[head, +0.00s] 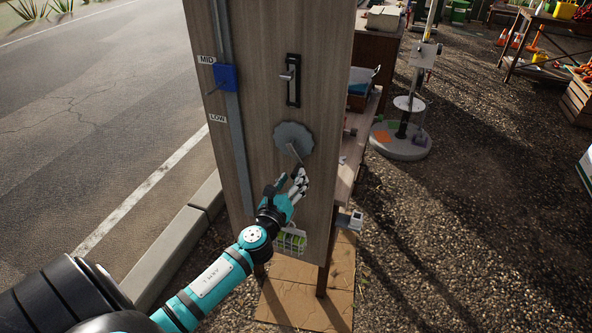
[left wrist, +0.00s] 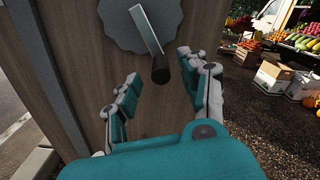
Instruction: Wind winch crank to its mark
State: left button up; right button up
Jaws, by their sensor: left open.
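The winch is a grey toothed disc (head: 293,138) on an upright wooden panel, with a pale crank arm (head: 296,153) pointing down and slightly right. In the left wrist view the dark crank handle (left wrist: 161,70) sticks out towards me from the arm's lower end. My left gripper (head: 289,181) is just below the disc, open, its fingers on either side of the handle with gaps visible. A blue block (head: 226,77) sits on a vertical rail, slightly below the MID label (head: 206,60) and above the LOW label (head: 218,118). My right gripper is out of view.
A black latch plate (head: 293,80) is above the disc. A green-and-white item (head: 290,241) is low on the panel, behind my forearm. A small grey box (head: 350,220) projects at the panel's right edge. A stand with a round base (head: 401,140) is farther right on gravel.

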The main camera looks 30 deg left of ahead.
aim_at(290, 151)
pick_arm(q)
jog(key=shift+x, duration=1.65)
grip_shut()
